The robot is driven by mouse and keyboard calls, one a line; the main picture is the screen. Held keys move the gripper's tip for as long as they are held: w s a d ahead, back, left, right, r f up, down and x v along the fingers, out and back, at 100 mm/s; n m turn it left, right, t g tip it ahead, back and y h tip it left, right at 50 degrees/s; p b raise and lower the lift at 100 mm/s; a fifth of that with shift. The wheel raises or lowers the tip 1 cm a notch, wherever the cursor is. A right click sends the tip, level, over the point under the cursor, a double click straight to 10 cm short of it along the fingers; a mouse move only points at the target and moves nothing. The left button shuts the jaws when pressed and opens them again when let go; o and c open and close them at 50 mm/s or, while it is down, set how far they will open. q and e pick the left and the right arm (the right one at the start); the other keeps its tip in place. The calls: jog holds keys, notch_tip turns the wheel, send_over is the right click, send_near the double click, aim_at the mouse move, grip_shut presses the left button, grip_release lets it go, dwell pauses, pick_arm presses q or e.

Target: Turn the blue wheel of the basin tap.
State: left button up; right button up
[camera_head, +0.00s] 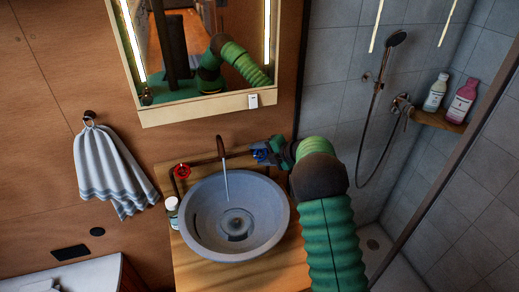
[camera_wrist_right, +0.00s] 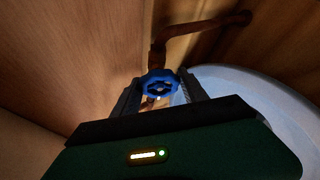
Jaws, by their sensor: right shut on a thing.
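The blue wheel (camera_head: 262,153) of the basin tap is at the right end of the copper pipe behind the basin. In the right wrist view the blue wheel (camera_wrist_right: 159,84) sits between the two fingers. My right gripper (camera_head: 268,152) is shut on it, reaching in from the right; it also shows in the right wrist view (camera_wrist_right: 158,92). The tap spout (camera_head: 220,146) rises behind the grey basin (camera_head: 200,246), and a stream of water falls into it. A red wheel (camera_head: 182,171) is at the pipe's left end. My left gripper is not in view.
The basin stands on a wooden counter (camera_head: 190,272). A small white bottle (camera_head: 172,212) stands left of it. A mirror (camera_head: 190,50) hangs above, a striped towel (camera_head: 112,170) hangs at left, and a shower with a bottle shelf (camera_head: 440,121) is at right.

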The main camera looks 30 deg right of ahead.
jog(key=shift+s+f+n+g+h+p, duration=0.1)
jog(key=shift+f+n+g+h+p, duration=0.15)
jog(key=shift+n+g+p, duration=0.45)
jog(key=shift+n, duration=0.5)
jog(key=o, duration=1.4)
jog(key=shift+w+d, duration=0.1)
jog(key=shift+w, duration=0.1)
jog(key=shift+c, duration=0.2)
jog(key=shift+r, duration=0.1)
